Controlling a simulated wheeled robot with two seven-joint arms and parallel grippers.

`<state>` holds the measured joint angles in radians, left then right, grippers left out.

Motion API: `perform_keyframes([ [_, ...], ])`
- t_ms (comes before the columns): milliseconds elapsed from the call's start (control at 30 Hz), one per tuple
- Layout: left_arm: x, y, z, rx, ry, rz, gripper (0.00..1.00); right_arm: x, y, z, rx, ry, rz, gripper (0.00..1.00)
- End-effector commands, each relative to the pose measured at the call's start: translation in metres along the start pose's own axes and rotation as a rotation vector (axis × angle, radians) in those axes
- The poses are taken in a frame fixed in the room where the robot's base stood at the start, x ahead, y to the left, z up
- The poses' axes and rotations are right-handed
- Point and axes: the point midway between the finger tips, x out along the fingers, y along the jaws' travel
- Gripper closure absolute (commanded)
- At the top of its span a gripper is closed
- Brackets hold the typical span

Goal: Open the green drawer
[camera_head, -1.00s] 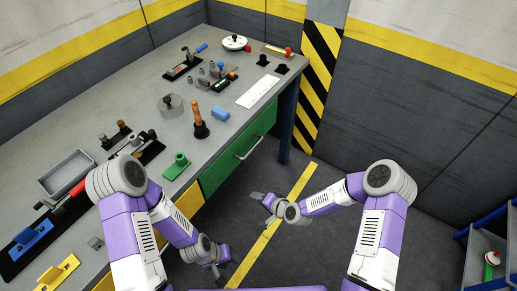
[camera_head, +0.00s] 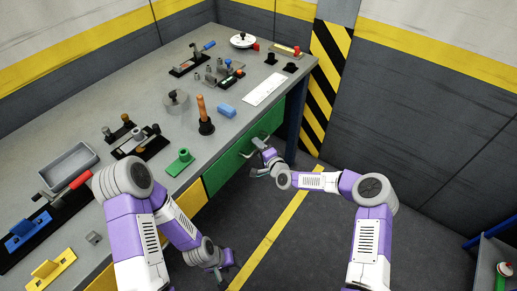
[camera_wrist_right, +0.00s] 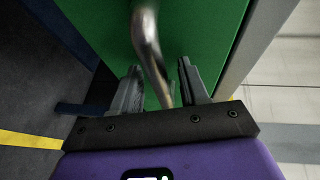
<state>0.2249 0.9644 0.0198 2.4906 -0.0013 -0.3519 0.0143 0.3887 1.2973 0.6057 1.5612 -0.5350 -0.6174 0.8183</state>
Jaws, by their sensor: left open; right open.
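The green drawer (camera_head: 225,173) is in the front of the workbench in the head view, and its front looks flush with the bench. Its metal handle (camera_head: 243,154) sticks out from the front. My right gripper (camera_head: 260,144) is at the handle's far end in the head view. In the right wrist view, the green drawer front (camera_wrist_right: 205,30) fills the upper middle, and the handle (camera_wrist_right: 148,40) runs between the two open fingers of my right gripper (camera_wrist_right: 158,72). Contact cannot be told. My left gripper (camera_head: 218,274) is open, low over the floor, away from the drawer.
The workbench top (camera_head: 150,95) carries several tools and blocks, including a green block (camera_head: 180,162) near the edge above the drawer. A yellow drawer front (camera_head: 192,198) is beside the green one. Floor in front is clear. A shelf (camera_head: 492,262) stands at the lower right.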

Motion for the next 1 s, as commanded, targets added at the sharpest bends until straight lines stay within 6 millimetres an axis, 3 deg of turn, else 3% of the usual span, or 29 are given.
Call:
perform_keyframes([
  [267,0.000,0.000,0.000,0.000,0.000,0.000,0.57,0.001,0.000,0.000,0.000,0.000,0.000,0.57],
  [533,0.000,0.000,0.000,0.000,0.000,0.000,0.57,0.001,0.000,0.000,0.000,0.000,0.000,0.99],
  [867,0.000,0.000,0.000,0.000,0.000,0.000,0.57,-0.001,0.000,-0.001,0.000,0.001,0.001,1.00],
  [1000,-0.001,0.000,0.000,0.000,0.000,0.000,0.57,-0.011,0.003,-0.011,0.003,0.013,0.003,1.00],
])
